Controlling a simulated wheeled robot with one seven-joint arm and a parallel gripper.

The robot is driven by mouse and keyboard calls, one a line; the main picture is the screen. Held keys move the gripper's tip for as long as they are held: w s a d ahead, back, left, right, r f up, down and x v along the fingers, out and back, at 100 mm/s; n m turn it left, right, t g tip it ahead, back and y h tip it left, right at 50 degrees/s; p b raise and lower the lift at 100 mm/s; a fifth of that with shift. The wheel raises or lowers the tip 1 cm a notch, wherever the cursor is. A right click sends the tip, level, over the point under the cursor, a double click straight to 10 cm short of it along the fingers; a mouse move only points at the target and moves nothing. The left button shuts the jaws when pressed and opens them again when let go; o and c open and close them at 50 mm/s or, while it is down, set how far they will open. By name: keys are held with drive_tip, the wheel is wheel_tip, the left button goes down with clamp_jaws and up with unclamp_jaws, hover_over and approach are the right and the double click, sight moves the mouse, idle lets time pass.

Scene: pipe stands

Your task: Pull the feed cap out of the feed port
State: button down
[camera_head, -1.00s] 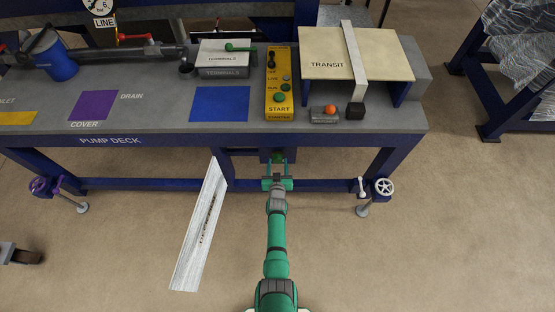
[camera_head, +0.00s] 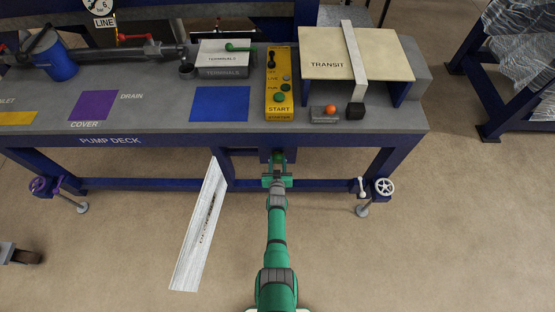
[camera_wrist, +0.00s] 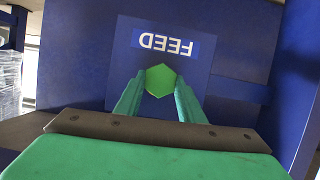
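The feed cap (camera_wrist: 160,80) is a green six-sided piece on a dark blue panel (camera_wrist: 118,75) under a FEED label (camera_wrist: 165,43), which appears upside down in the wrist view. In the head view the cap (camera_head: 278,157) shows small below the front edge of the deck. My gripper (camera_wrist: 160,86) has its two green fingers on either side of the cap. The fingertips sit against its sides with no clear gap, so it looks shut on the cap. The port behind the cap is hidden.
The pump deck (camera_head: 340,124) overhangs the panel. A blue leg (camera_head: 222,168) and a low crossbar (camera_head: 330,185) are near my gripper. A pale leaning board (camera_head: 200,225) stands left of my arm.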

drive_tip(key=shift+s, duration=0.75)
drive_tip(key=shift+s, duration=1.95)
drive_tip(key=v, duration=0.6)
drive_tip(key=shift+s+r, duration=0.2)
drive_tip(key=shift+r, duration=0.3)
